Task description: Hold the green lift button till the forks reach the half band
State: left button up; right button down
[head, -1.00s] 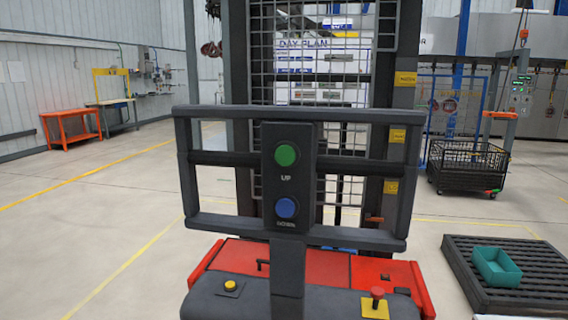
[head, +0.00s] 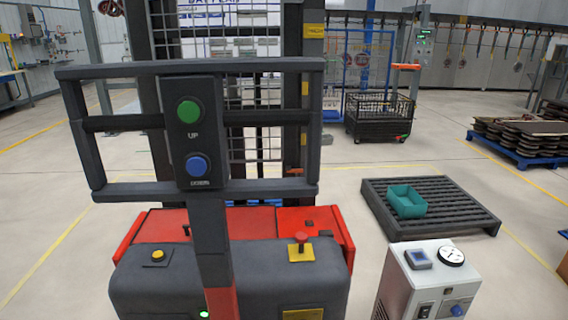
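The green UP button (head: 188,111) is on the dark control panel (head: 209,130), above the blue DOWN button (head: 197,165). The panel stands on a post in front of the red and black lift truck (head: 160,228). Yellow bands (head: 305,88) mark the right mast post; their lettering is too small to read for sure. A small orange piece (head: 296,171) sits low beside that post. I cannot make out the forks behind the truck body and rail. Neither of my grippers is in view, and nothing touches the green button.
A dark rail (head: 270,188) frames the panel. A red knob (head: 301,237) and a yellow button (head: 157,255) are on the truck's top. A grey box with a gauge (head: 428,272) stands at front right. Behind it, a black pallet (head: 452,213) holds a teal bin (head: 406,201).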

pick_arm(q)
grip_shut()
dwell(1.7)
